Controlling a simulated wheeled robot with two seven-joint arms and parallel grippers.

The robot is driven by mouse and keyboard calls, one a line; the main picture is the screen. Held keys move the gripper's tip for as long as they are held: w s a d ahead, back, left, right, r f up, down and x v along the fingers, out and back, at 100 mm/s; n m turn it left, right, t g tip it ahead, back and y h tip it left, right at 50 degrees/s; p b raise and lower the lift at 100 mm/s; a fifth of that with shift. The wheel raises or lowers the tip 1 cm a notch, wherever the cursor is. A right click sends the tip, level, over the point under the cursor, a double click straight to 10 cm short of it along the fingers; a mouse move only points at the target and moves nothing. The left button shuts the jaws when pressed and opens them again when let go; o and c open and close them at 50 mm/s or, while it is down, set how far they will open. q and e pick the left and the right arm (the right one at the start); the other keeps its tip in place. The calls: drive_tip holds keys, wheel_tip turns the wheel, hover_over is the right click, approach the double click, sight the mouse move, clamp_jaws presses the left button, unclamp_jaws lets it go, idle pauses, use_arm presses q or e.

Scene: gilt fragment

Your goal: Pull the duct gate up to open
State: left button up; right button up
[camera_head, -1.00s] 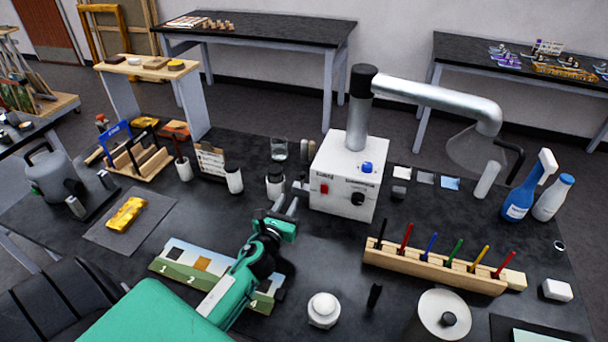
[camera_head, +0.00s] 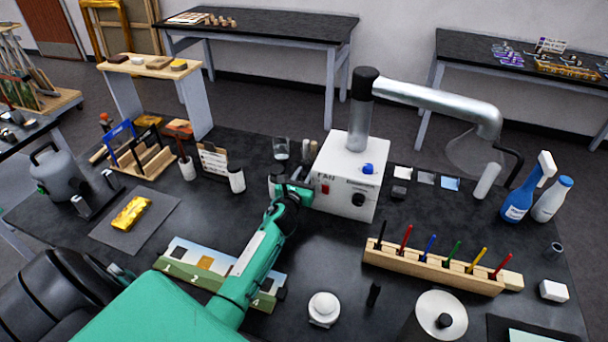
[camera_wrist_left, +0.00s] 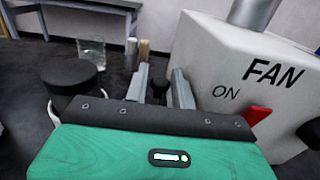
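The white fan box (camera_head: 345,178) stands mid-table with a silver duct (camera_head: 430,95) rising from its top. Its FAN and ON markings and red switch (camera_wrist_left: 256,115) show in the left wrist view. My left gripper (camera_head: 304,176) is at the box's left side; in the left wrist view its two fingers (camera_wrist_left: 160,78) are apart. A small dark piece (camera_wrist_left: 158,90) shows between them, not visibly clamped; I cannot tell whether it is the duct gate's handle. The gate itself is not clearly identifiable. My right gripper is not in view.
A black-lidded jar (camera_wrist_left: 72,75) and a glass (camera_wrist_left: 91,52) stand left of the gripper. A wooden rack of coloured sticks (camera_head: 435,268) is at front right. A numbered board (camera_head: 190,262) lies under my left arm. A white knob-shaped object (camera_head: 324,308) stands in front.

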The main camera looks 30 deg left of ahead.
use_arm(q)
drive_tip(key=shift+c, duration=0.3)
clamp_jaws()
drive_tip(key=shift+r+p, duration=0.9)
drive_tip(key=shift+r, duration=0.4)
drive_tip(key=shift+f, duration=0.1)
unclamp_jaws()
drive_tip(key=shift+o, duration=0.3)
